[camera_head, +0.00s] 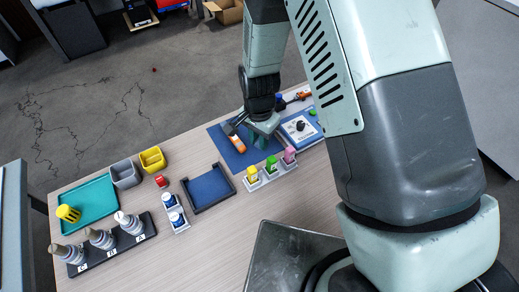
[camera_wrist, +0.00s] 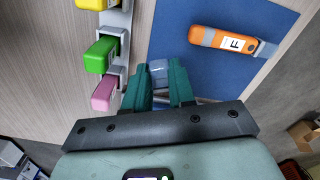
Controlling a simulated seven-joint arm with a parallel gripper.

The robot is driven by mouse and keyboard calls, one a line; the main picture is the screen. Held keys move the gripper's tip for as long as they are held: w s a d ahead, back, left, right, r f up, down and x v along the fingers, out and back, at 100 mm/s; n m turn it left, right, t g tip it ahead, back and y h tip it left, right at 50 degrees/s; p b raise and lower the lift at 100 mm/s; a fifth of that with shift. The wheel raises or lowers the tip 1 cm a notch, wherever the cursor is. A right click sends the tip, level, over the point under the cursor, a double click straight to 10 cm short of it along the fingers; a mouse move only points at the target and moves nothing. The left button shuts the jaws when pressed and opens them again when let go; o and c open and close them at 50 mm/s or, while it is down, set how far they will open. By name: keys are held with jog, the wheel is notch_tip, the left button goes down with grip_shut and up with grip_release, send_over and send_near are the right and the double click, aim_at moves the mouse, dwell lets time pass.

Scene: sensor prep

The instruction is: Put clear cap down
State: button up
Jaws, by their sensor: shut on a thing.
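My gripper (camera_wrist: 159,88) points down over the right part of the blue mat (camera_wrist: 172,25), and in the head view my gripper (camera_head: 262,136) is partly hidden by its own wrist. Its teal fingers are shut on a small translucent, bluish clear cap (camera_wrist: 158,70), whose end shows between the fingertips. The cap cannot be made out in the head view. An orange sensor (camera_wrist: 222,41) with a grey end and a label marked "F" lies on the mat, apart from my fingers; it also shows in the head view (camera_head: 236,140). Whether the cap touches the mat is unclear.
A white rack with yellow (camera_head: 252,174), green (camera_head: 271,164) and pink (camera_head: 289,155) items stands beside the mat. A white device with a black knob (camera_head: 300,126) is right of my gripper. A dark-rimmed blue tray (camera_head: 209,187), teal tray (camera_head: 88,202) and bins lie left.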

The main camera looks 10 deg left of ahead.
aim_at(259, 156)
jog(key=shift+f, duration=2.6)
jog(key=o, duration=0.8)
jog(key=shift+f, duration=0.15)
